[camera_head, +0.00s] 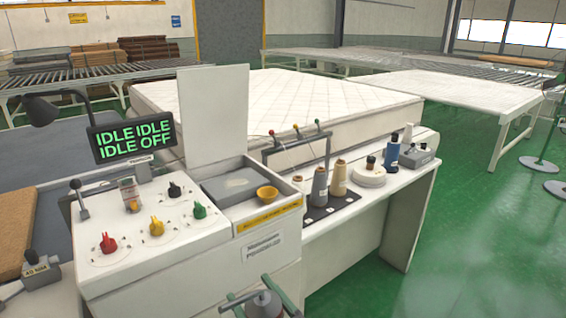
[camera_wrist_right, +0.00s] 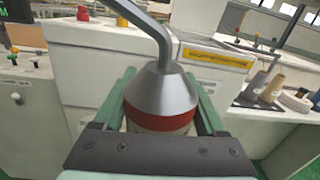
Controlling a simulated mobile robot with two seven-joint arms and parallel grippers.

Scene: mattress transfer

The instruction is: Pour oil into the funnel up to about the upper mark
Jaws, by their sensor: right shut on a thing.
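A small yellow funnel (camera_head: 267,192) sits in the open bay at the right of the white machine's top, beside a grey block. Its inside and any marks are too small to make out. An oil can with a grey cone top, bent spout and red band (camera_wrist_right: 162,105) stands between my right gripper's green fingers (camera_wrist_right: 162,112), which are shut on it. In the head view the oil can (camera_head: 264,303) and right gripper (camera_head: 262,298) show at the bottom edge, in front of the machine and well below the funnel. My left gripper is not in view.
The machine's panel holds red, yellow, green and black knobs and a display (camera_head: 131,138) reading IDLE and OFF. A raised white lid (camera_head: 213,112) stands behind the bay. Thread cones (camera_head: 320,188) and a blue bottle (camera_head: 392,152) stand on the right-hand table. A mattress (camera_head: 290,95) lies behind.

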